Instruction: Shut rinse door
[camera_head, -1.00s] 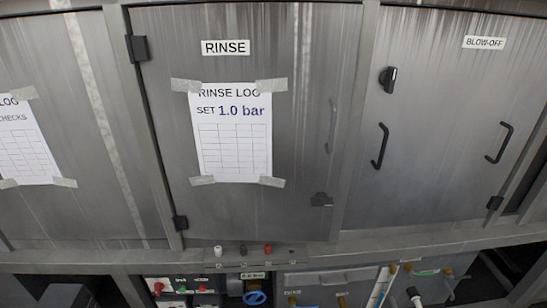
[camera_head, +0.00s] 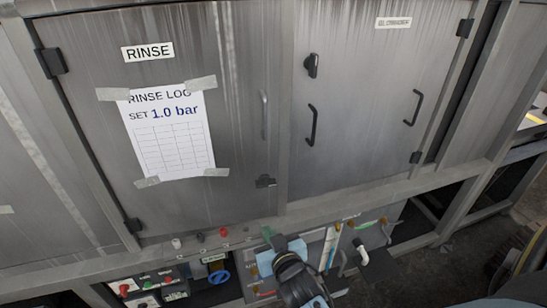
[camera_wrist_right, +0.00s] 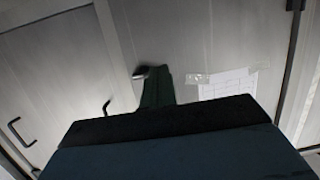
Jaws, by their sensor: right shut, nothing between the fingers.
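My left gripper is out of view.
A taped rinse log sheet (camera_head: 168,135) hangs on the door. The neighbouring door (camera_head: 370,100) has black handles and a black knob (camera_head: 311,65). Below the ledge are several small knobs, a blue ring (camera_head: 219,278) and pipes. Dark floor (camera_head: 420,275) is open at lower right.

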